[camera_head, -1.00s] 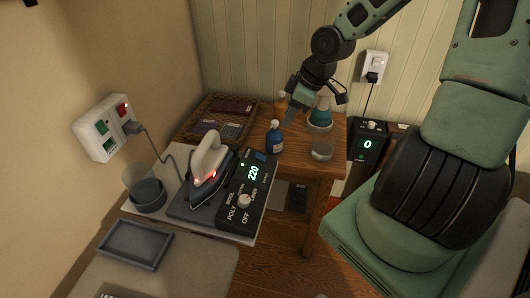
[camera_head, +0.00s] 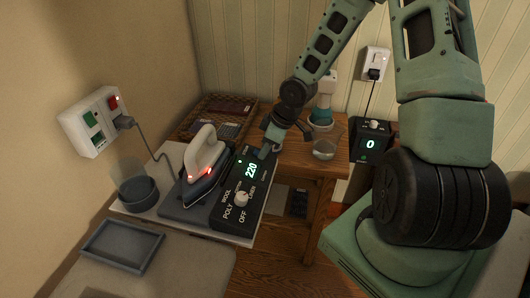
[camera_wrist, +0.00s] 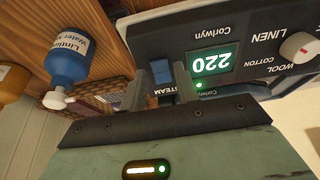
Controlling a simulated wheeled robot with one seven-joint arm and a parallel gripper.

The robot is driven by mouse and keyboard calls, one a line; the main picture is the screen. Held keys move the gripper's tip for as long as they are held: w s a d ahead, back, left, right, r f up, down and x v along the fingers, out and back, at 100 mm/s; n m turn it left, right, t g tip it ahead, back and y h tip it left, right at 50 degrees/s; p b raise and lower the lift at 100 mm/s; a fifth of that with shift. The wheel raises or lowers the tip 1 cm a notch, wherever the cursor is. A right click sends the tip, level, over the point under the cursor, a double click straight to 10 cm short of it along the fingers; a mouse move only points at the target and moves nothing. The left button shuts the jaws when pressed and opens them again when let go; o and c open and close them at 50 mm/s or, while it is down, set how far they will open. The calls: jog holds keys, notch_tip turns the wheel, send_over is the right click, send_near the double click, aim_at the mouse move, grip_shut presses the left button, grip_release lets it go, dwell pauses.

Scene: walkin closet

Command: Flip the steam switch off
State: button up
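The black iron control box (camera_head: 232,207) lies on the board beside the iron, with a lit 220 display and a dial. In the wrist view, the blue steam switch (camera_wrist: 161,70) is at the box's end, beside the word STEAM and near the display (camera_wrist: 213,62). Its on or off position is unclear. In the wrist view, the switch shows just beyond my gripper's dark edge.
The iron (camera_head: 202,170) stands left of the box with red lights lit. A blue bottle (camera_wrist: 68,57) is close to my gripper in the wrist view. A wall outlet (camera_head: 92,122) is at left.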

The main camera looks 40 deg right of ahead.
jog(key=shift+w+a+f, duration=0.1)
jog(key=shift+f, duration=0.3)
grip_shut()
jog(key=shift+w+a+r+g+h+p, duration=0.15)
jog(key=shift+a+r+g+h+p, duration=0.1)
jog(key=shift+g+h+p, duration=0.2)
jog(key=shift+w+g+h+p, duration=0.15)
jog(key=shift+g+h+p, duration=0.25)
jog(key=shift+g, duration=0.35)
